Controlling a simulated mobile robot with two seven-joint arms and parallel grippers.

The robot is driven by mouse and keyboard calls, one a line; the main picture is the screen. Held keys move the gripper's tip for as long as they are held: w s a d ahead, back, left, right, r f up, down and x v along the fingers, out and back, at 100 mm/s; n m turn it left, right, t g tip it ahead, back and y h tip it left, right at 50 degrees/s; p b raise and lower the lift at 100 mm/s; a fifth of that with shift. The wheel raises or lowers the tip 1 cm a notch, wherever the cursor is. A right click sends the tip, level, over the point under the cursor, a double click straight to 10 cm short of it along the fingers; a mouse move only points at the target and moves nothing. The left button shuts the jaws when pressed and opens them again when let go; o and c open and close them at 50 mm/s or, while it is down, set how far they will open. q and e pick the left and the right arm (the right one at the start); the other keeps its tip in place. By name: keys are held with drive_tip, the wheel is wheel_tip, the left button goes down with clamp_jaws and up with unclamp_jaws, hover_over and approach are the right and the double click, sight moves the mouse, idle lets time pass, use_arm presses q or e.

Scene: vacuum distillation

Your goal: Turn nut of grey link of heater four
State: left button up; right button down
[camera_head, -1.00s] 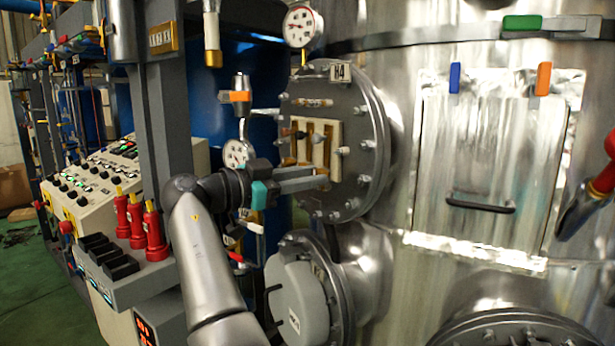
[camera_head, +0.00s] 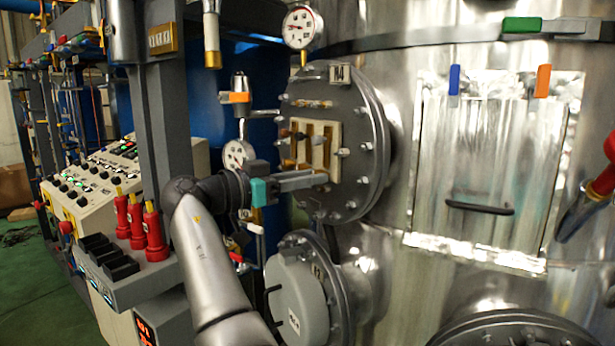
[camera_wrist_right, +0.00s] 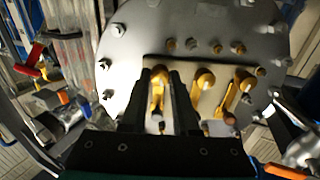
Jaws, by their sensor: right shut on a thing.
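Heater four is the round grey flange (camera_head: 352,110) on the steel vessel, with a ring of bolts around its rim. A cream plate (camera_head: 334,133) on its face carries several brass-coloured links and nuts. Two more brass links (camera_wrist_right: 205,80) stand just right of the fingers. I cannot tell the link's grey colour.
A pressure gauge (camera_head: 302,26) sits above the flange and another gauge (camera_head: 238,154) to its left. A second round port (camera_head: 297,302) lies below. Red-handled parts (camera_head: 155,232) and a control panel (camera_head: 92,180) stand at left. A panel with a black handle (camera_head: 480,207) is at right.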

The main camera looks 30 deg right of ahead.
drive_tip(key=n+p, duration=1.2)
drive_tip(key=n, duration=1.5)
drive_tip(key=shift+p, duration=0.35)
drive_tip(key=shift+n, duration=0.4)
drive_tip(key=c, duration=0.7)
unclamp_jaws()
drive_tip(key=shift+o, duration=0.2)
